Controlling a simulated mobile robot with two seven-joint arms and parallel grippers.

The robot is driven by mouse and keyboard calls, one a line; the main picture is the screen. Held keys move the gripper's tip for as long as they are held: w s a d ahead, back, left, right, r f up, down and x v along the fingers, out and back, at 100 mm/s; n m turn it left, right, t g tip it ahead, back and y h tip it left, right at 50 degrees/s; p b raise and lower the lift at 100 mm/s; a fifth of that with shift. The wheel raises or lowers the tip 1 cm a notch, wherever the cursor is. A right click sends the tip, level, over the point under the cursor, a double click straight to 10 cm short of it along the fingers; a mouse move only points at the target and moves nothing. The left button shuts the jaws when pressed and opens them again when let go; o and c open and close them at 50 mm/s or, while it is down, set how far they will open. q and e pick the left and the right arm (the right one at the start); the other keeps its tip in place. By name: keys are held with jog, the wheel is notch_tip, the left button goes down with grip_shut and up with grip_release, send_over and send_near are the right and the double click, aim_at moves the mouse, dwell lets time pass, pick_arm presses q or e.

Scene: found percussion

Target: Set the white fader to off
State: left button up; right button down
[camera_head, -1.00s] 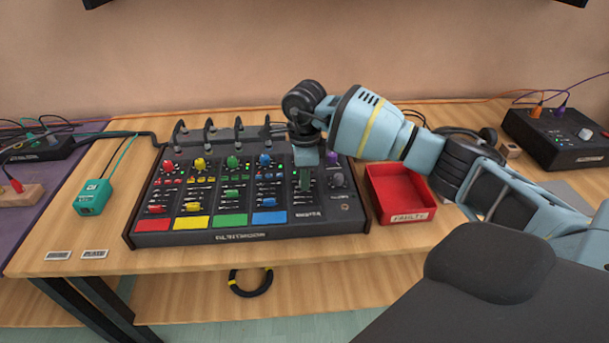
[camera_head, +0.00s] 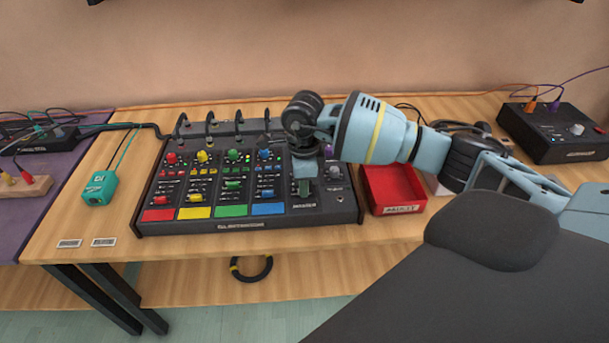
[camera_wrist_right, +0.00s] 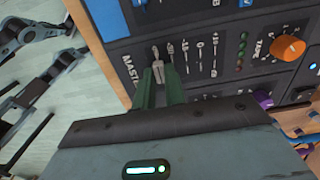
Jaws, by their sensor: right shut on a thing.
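The black mixer (camera_head: 330,210) stands on the wooden table. The white fader (camera_wrist_right: 157,71) is in its master section, close to the MASTER lettering in the right wrist view. My right gripper (camera_head: 305,187) reaches down onto that section. In the right wrist view its two green fingers (camera_wrist_right: 160,82) are shut on the white fader's cap, one on each side. In the head view the gripper hides the fader. My left gripper is in neither view.
A red tray (camera_head: 392,188) stands right of the mixer, under my right arm. Coloured faders and knobs fill the mixer's left part. A teal box (camera_head: 100,187) is at left, a black box (camera_head: 551,132) at right.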

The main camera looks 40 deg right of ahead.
jog(key=shift+s+a+f, duration=0.15)
jog(key=c, duration=1.5)
grip_release()
jog(key=shift+s, duration=0.15)
jog(key=shift+o, duration=0.2)
jog(key=shift+r, duration=0.55)
notch_tip(320, 180, up, 6)
jog(key=shift+f, duration=0.1)
jog(key=shift+r, duration=0.55)
